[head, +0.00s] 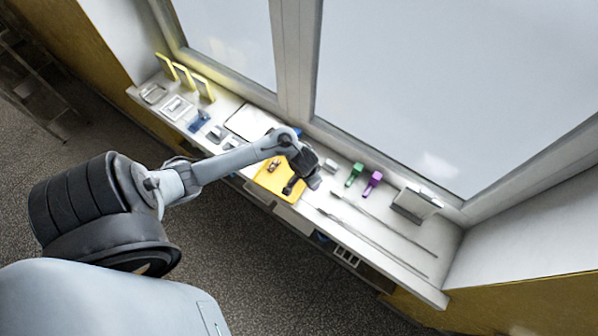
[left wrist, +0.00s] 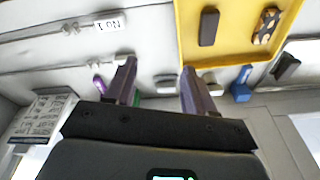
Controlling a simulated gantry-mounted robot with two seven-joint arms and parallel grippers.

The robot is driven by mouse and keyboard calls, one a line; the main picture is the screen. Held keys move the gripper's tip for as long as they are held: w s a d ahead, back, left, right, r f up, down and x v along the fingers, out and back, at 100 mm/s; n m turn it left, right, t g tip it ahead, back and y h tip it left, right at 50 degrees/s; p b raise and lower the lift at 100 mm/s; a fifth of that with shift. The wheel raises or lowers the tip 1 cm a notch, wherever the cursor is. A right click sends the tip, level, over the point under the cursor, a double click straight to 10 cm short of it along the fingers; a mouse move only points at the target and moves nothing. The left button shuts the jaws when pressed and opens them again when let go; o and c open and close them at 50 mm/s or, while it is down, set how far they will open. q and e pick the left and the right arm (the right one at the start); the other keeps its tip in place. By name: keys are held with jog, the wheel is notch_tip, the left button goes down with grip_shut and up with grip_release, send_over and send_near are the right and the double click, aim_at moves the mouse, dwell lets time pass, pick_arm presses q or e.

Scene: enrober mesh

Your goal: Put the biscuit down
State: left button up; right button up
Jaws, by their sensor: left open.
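My left gripper (head: 292,186) is over the yellow tray (head: 268,188) on the sill, with its arm coming in from the left. In the left wrist view the gripper (left wrist: 158,70) is open, with nothing between its fingers. The yellow tray (left wrist: 227,53) shows at the upper right there. A plain dark brown bar (left wrist: 208,27), which looks like a biscuit, lies on it, apart from the fingers. A brown piece with pale spots (left wrist: 265,25) lies beside it. A small brown piece (head: 273,165) also shows on the tray in the head view. My right gripper is not in view.
A green item (head: 354,174) and a purple item (head: 373,183) stand right of the gripper. Two thin rods (head: 375,220) and a grey box (head: 415,203) lie further right. A blue item (head: 198,121) and yellow uprights (head: 185,77) are at left. The window is behind the sill.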

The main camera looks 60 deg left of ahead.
pick_arm(q)
jog(key=s+d+r+m+t, duration=0.2)
jog(key=s+d+r, duration=0.1)
jog(key=d, duration=0.6)
jog(key=s+d+r+m, duration=0.1)
jog(key=s+d+r, duration=0.5)
jog(key=s+r, duration=0.3)
notch_tip(320, 180, up, 4)
jog(key=shift+s+f+h, duration=0.25)
jog(key=shift+s+h, duration=0.05)
jog(key=shift+h, duration=0.1)
notch_tip(320, 180, up, 3)
jog(key=p, duration=0.3)
jog(key=shift+r, duration=0.15)
